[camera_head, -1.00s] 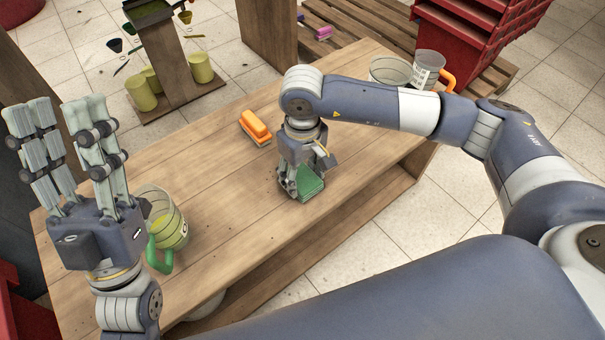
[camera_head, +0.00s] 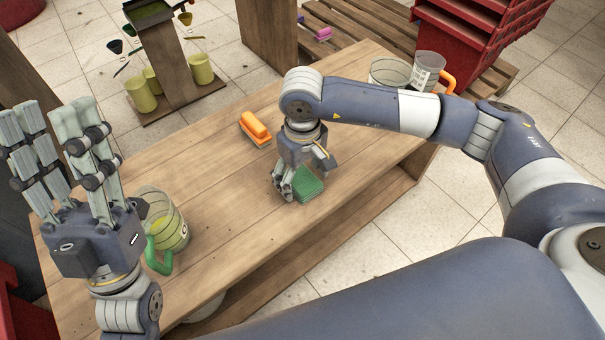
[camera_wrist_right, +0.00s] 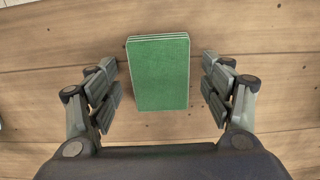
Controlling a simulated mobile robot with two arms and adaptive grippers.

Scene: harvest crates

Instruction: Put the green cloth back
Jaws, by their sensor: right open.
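The green cloth (camera_head: 309,184) lies folded in a flat stack on the wooden table, near its front edge. In the right wrist view the cloth (camera_wrist_right: 160,74) lies between the two open fingers, with a gap on each side. My right gripper (camera_head: 292,190) is open just above it and hides part of it in the head view. The same gripper shows in the right wrist view (camera_wrist_right: 160,92). My left gripper (camera_head: 48,125) points upward at the left, its fingers spread apart and empty.
The wooden table (camera_head: 215,205) has free room left of the cloth. An orange brush (camera_head: 256,129) lies behind it. A jug with a green handle (camera_head: 166,222) stands near my left gripper. Clear jugs (camera_head: 428,70) stand at the far right. Red crates (camera_head: 475,45) are stacked beyond.

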